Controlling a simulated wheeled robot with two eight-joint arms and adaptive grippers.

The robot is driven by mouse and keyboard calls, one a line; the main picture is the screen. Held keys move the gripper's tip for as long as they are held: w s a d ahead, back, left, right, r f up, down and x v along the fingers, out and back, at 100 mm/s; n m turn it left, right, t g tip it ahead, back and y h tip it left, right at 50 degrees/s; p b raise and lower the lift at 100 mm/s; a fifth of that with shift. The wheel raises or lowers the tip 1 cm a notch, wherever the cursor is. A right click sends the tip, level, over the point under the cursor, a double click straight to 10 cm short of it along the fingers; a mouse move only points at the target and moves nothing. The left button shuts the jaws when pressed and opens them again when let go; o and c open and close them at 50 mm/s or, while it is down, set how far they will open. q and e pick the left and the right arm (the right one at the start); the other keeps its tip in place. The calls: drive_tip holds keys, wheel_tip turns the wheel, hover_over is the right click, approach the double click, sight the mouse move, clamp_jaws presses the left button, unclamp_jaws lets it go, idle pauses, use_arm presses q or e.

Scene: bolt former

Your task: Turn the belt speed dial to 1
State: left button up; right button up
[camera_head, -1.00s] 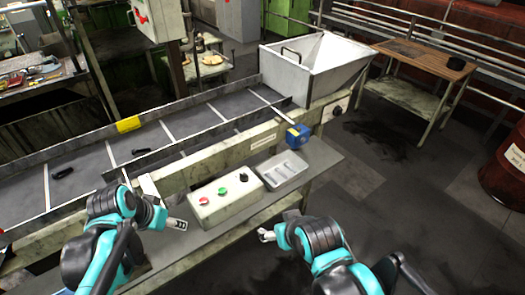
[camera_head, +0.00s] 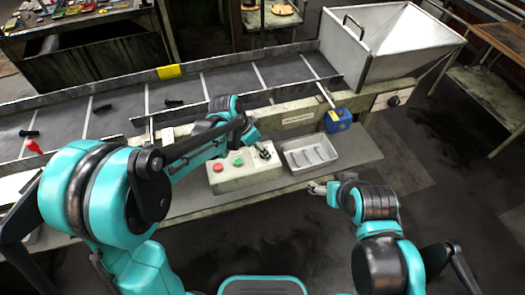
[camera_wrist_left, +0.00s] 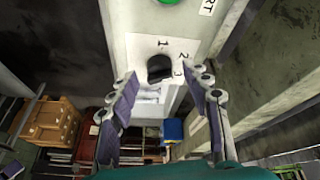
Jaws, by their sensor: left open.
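The belt speed dial (camera_wrist_left: 160,68) is a dark knob on the end of the pale control box (camera_head: 245,180), with the printed numbers 1, 2 and 3 around it in the left wrist view. Its pointer direction is not clear. My left gripper (camera_wrist_left: 162,82) is open, its two fingers on either side of the dial with visible gaps. In the head view my left gripper (camera_head: 263,152) is over the box's right end and partly hides the dial. My right gripper (camera_head: 317,187) is in front of the grey tray; its jaws are too small to read.
The box carries a red button (camera_head: 218,167) and a green button (camera_head: 238,162). A grey tray (camera_head: 311,165) sits right of it, with a blue box (camera_head: 338,121) behind. The conveyor belt (camera_head: 225,85) with several dark bolts runs behind, up to a white hopper (camera_head: 385,45).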

use_arm(q)
drive_tip(key=shift+w+d+f, duration=0.1)
drive_tip(key=shift+d+f, duration=0.1)
drive_tip(key=shift+f, duration=0.4)
clamp_jaws()
